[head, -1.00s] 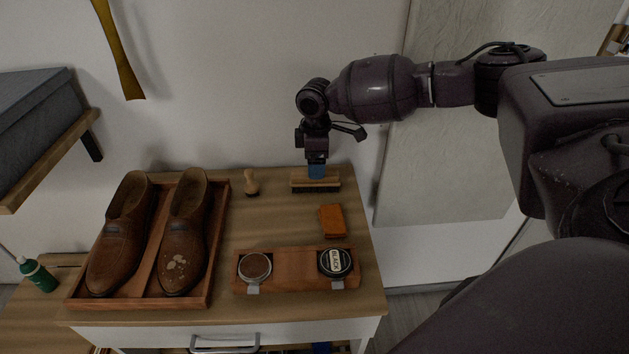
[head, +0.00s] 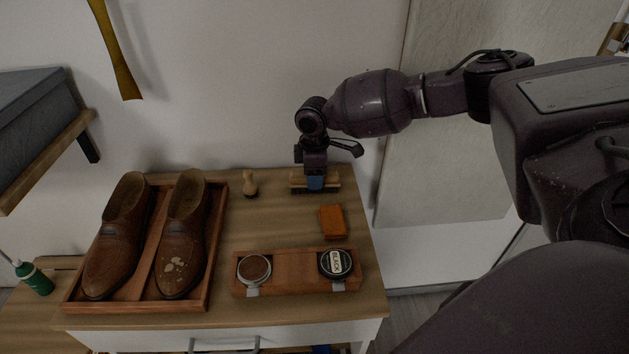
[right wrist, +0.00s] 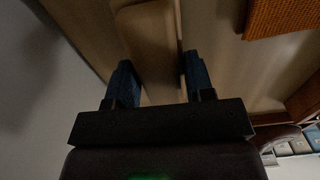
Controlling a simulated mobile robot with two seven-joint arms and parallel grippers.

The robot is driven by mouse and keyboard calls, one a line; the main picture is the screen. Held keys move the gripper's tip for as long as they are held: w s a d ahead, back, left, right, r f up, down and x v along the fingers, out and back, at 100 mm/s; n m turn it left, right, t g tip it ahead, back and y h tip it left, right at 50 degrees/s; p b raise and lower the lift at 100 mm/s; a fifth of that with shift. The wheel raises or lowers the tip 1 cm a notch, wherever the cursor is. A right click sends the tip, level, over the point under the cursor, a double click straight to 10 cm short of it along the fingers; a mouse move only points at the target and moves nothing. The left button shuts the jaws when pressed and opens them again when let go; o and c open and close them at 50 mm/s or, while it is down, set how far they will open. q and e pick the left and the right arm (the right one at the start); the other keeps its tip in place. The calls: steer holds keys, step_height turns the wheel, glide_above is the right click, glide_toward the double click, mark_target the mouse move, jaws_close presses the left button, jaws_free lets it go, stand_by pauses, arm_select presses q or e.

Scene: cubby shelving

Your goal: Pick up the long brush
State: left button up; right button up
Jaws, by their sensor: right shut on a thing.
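The long brush (head: 332,183) lies on the wooden cabinet top near its back right corner, with a pale wooden back and dark bristles underneath. My right gripper (head: 315,182) reaches down onto it from above, its blue fingertips around the middle of the brush. In the right wrist view the brush's wooden back (right wrist: 152,50) runs between the two blue fingers (right wrist: 158,82), which are shut on it. The brush appears still at the level of the cabinet top; I cannot tell any gap under it. My left gripper is not in view.
A small round-handled brush (head: 250,184) stands left of the long brush. An orange block (head: 332,222) lies in front. A wooden holder (head: 297,274) carries two polish tins. A tray (head: 209,262) with brown shoes (head: 182,245) fills the left side. The wall is close behind.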

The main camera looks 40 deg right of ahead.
steer(key=shift+r, duration=0.15)
steer(key=shift+r, duration=0.3)
arm_select(q)
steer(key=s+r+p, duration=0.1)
steer(key=p, duration=0.1)
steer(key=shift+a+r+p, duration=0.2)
steer(key=shift+p, duration=0.2)
arm_select(e)
step_height(320, 180, up, 19)
steer(key=shift+r, duration=0.1)
